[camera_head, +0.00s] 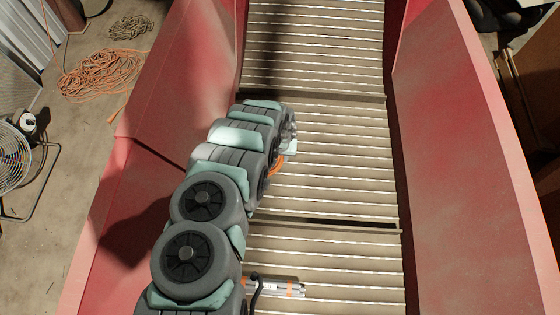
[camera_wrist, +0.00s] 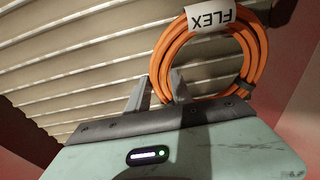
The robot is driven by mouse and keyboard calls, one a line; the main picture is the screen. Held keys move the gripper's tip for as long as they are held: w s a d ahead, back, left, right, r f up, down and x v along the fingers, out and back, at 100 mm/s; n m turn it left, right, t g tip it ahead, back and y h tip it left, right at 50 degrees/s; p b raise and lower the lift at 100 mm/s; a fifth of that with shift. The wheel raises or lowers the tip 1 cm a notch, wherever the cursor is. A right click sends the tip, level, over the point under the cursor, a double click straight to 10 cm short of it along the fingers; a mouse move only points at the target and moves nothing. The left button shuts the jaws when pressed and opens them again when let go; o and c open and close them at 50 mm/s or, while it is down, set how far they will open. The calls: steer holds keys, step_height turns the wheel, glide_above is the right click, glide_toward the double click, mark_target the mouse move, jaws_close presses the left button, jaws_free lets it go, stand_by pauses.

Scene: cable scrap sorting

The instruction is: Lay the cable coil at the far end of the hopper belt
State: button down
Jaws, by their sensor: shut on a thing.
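The orange cable coil (camera_wrist: 212,55) with a white tag reading FLEX hangs at the fingertips of my gripper (camera_wrist: 166,88) in the wrist view. The narrow fingers are shut on the coil's lower left rim. In the head view only a small orange arc of the coil (camera_head: 277,168) shows beside the end of my arm; the arm hides the rest and the fingers. The slatted hopper belt (camera_head: 325,185) runs away from the camera, and its far end is at the top of the picture. The coil is over the belt's left side, around its middle length; its height is unclear.
Sloping red hopper walls rise left (camera_head: 130,200) and right (camera_head: 445,140) of the belt. A bundle of grey rods with orange bands (camera_head: 280,288) lies near the belt's front. The far belt looks clear. Outside left are loose orange cable (camera_head: 98,76) and a fan (camera_head: 14,158).

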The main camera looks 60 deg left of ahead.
step_height(320, 180, down, 5)
steer(key=shift+r+b, duration=0.15)
steer(key=shift+b, duration=0.55)
steer(key=shift+a+f, duration=0.1)
steer(key=shift+f, duration=0.15)
step_height(320, 180, down, 4)
steer(key=b, duration=0.2)
steer(key=shift+b, duration=0.4)
steer(key=shift+r, duration=0.15)
steer(key=shift+w, duration=0.1)
steer(key=c, duration=1.1)
jaws_free()
